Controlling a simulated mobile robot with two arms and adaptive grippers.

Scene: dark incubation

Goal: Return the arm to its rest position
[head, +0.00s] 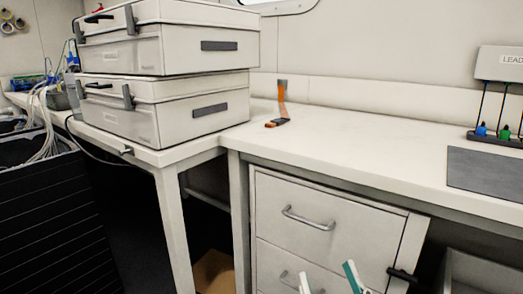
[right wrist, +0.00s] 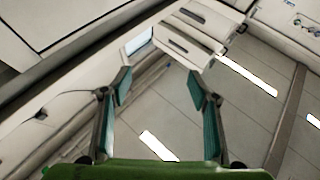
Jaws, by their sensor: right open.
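My right gripper (head: 329,279) shows only its fingertips at the bottom edge of the head view, in front of the drawer cabinet (head: 300,238). In the right wrist view my right gripper (right wrist: 158,88) has its two teal-padded fingers spread wide apart, with nothing between them. The rest of the right arm is hidden below the head view. My left gripper is in neither view.
Two stacked white cases (head: 175,108) stand on the left bench. A grey mat (head: 487,170) and a small rack (head: 497,138) are at the right. The counter's middle is clear.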

